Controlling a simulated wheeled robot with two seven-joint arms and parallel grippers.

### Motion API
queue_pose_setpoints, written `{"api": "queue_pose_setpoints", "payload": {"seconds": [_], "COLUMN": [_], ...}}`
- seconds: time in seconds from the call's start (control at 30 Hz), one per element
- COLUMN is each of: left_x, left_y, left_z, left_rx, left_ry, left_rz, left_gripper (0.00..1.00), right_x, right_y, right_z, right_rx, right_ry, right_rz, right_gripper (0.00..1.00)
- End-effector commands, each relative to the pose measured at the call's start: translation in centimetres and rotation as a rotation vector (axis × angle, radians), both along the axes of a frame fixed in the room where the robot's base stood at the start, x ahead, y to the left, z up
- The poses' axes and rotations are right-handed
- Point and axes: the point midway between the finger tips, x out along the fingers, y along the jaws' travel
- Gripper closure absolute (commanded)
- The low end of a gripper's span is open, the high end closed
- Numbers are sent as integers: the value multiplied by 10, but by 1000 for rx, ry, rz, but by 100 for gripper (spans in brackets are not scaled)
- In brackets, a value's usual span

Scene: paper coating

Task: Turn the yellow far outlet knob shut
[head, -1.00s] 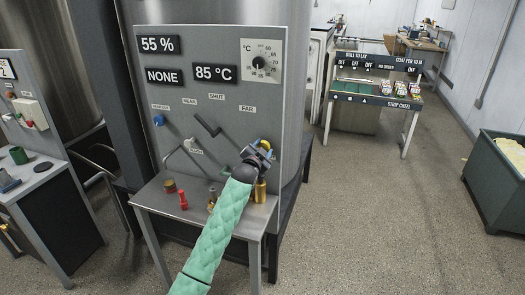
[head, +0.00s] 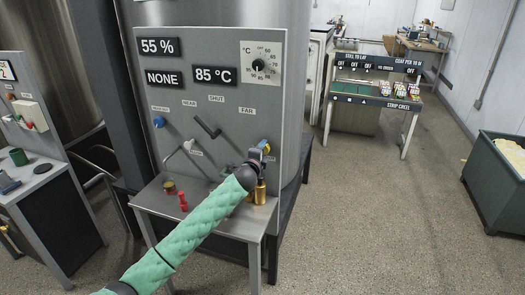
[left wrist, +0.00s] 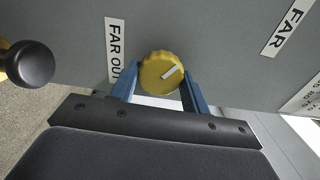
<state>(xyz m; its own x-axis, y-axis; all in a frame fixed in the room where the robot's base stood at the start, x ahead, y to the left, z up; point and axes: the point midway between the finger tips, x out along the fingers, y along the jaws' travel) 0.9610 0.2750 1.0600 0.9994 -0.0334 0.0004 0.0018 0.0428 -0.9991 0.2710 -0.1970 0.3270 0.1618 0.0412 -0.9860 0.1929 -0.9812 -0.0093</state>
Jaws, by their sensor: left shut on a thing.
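The yellow far outlet knob (left wrist: 161,73) is round and ridged, with a white pointer line on its face. It sits on the grey panel (left wrist: 215,40) beside a label that begins "FAR OU". My left gripper (left wrist: 160,90) is shut on the knob, with one blue finger on each side of it. In the head view the left gripper (head: 262,152) is at the panel's lower right, below the "FAR" label (head: 246,111), and mostly hides the knob. My right gripper is not in view.
A black lever (head: 206,127) and a blue knob (head: 158,122) are on the panel.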

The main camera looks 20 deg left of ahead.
Motion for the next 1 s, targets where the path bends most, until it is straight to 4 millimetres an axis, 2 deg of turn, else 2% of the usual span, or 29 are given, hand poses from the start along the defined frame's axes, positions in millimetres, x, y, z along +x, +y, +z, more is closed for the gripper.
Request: {"api": "queue_pose_setpoints", "payload": {"seconds": [0.2, 0.3, 0.8, 1.0], "left_x": [0, 0, 0, 0], "left_y": [0, 0, 1, 0], "left_z": [0, 0, -2, -3], "left_rx": [210, 303, 741, 857], "left_ry": [-6, -10, -23, -27], "left_rz": [-1, -2, -3, -3], "left_gripper": [76, 76, 76, 76], "right_x": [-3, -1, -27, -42], "right_y": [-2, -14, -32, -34], "right_z": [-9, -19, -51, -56], "right_rx": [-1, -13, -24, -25], "right_ry": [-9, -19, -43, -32], "right_rz": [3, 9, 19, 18], "right_gripper": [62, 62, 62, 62]}}
